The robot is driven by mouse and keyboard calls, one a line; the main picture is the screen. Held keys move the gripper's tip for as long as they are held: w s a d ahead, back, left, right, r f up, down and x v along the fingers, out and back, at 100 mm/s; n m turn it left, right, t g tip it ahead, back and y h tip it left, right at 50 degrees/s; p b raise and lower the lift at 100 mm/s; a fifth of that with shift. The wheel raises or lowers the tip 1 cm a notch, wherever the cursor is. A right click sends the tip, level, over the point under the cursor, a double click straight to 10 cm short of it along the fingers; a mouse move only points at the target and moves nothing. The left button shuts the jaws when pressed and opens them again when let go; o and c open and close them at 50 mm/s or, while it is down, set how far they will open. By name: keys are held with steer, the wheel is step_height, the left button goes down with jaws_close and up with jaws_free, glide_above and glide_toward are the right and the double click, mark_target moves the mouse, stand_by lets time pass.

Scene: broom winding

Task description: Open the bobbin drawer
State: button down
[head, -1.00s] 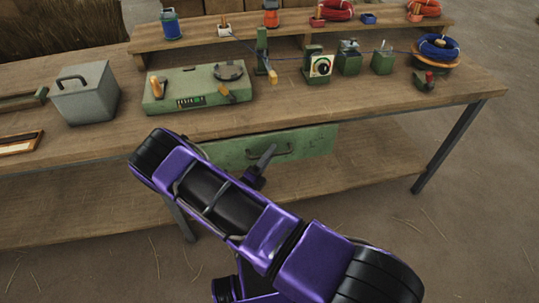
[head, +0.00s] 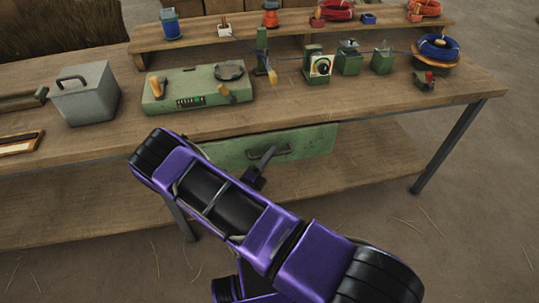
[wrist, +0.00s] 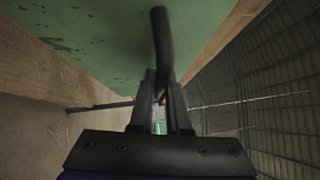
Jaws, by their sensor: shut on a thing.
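The bobbin drawer (head: 307,143) is a green, worn front under the workbench top, with a dark bar handle (head: 286,153). In the head view it looks closed or nearly so; I cannot tell exactly. My gripper (head: 270,154) is at the left part of the handle, partly hidden behind my purple arm. In the wrist view the handle (wrist: 161,45) runs up from between my gripper's fingers (wrist: 160,85), which are shut on it. The green drawer front (wrist: 100,35) fills the upper left there.
The workbench (head: 390,105) has a lower shelf (head: 350,165) and a metal leg (head: 450,145) at right. On top stand a grey box (head: 85,95), a green machine (head: 197,90), small green devices and a blue coil (head: 438,46). Open floor lies at right.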

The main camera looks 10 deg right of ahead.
steer(key=shift+s, duration=0.1)
stand_by(0.8)
steer(key=s+p, duration=0.2)
steer(key=s, duration=2.1)
steer(key=shift+s, duration=0.15)
steer(key=c, duration=0.9)
jaws_free()
steer(key=shift+a, duration=0.1)
steer(key=b+v, duration=0.1)
steer(key=v, duration=1.6)
steer(key=shift+s, duration=0.2)
steer(key=shift+f, duration=0.1)
